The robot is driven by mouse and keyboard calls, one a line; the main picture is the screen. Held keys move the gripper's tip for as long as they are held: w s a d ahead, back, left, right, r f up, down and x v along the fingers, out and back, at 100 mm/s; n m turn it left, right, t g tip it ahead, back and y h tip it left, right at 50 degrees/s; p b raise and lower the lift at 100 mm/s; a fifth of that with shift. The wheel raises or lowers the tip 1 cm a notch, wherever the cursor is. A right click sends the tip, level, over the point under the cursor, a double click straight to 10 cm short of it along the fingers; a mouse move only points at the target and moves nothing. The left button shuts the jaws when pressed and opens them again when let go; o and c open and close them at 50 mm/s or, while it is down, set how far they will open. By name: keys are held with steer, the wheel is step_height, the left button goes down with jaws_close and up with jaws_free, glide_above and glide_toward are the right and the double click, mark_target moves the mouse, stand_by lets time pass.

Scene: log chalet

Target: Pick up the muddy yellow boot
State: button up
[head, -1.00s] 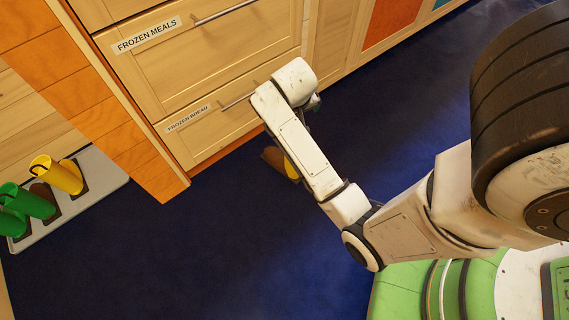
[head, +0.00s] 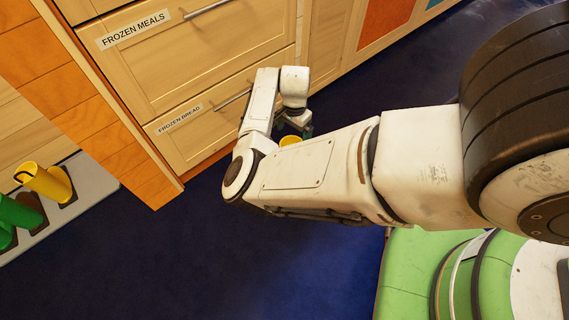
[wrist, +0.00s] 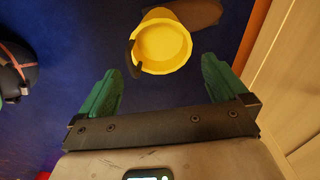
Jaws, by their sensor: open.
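The muddy yellow boot (wrist: 163,45) stands on the blue floor. In the wrist view I look into its round yellow opening, with a dark pull loop on the left rim and a brown toe pointing up and right. In the head view only a bit of its yellow top (head: 289,140) shows; my arm hides the rest. My gripper (wrist: 163,78) is open and empty, its green fingers spread wide. The boot's opening lies just beyond the fingertips, roughly centred between them. The gripper also shows in the head view (head: 294,130), beside the boot.
Wooden drawers (head: 205,70) stand close behind the boot. At left, a grey tray (head: 95,187) holds another yellow boot (head: 45,183) and green boots (head: 18,212). A dark round object (wrist: 14,73) is at the wrist view's left edge. Blue floor is clear in front.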

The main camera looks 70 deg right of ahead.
mark_target(289, 140)
step_height(289, 140, down, 9)
steer(key=b, duration=0.5)
steer(key=shift+f, duration=0.15)
steer(key=shift+c, duration=0.2)
steer(key=shift+s, duration=0.15)
steer(key=c, duration=1.8)
